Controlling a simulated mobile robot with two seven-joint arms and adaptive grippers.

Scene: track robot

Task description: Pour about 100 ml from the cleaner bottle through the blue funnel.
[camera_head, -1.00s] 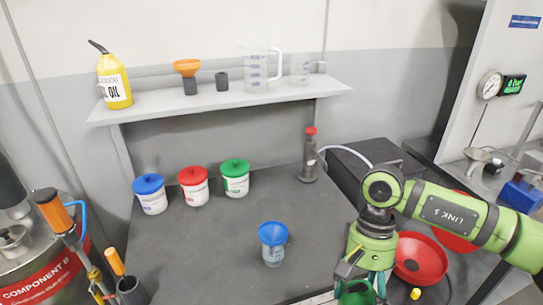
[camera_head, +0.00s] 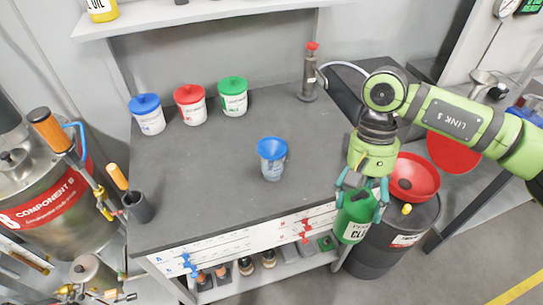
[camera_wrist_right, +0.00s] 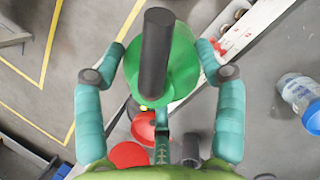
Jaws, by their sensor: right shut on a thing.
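The green cleaner bottle (camera_head: 353,222) is held by my right gripper (camera_head: 357,194) in front of the bench's right front corner. The bottle looks roughly upright. In the right wrist view the gripper's fingers lie on both sides of the green bottle (camera_wrist_right: 178,72), whose dark spout or neck points toward the camera. The blue funnel (camera_head: 271,148) sits on a clear measuring vessel (camera_head: 271,170) on the bench, to the left of the bottle. In the right wrist view the clear vessel (camera_wrist_right: 300,93) shows at the right edge. My left gripper is not in view.
Tubs with blue (camera_head: 147,118), red (camera_head: 190,106) and green (camera_head: 233,98) lids stand at the back left. A dark pump bottle (camera_head: 309,78) with a red top stands at the back right. A red funnel (camera_head: 412,177) sits on a dark drum (camera_head: 385,243).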

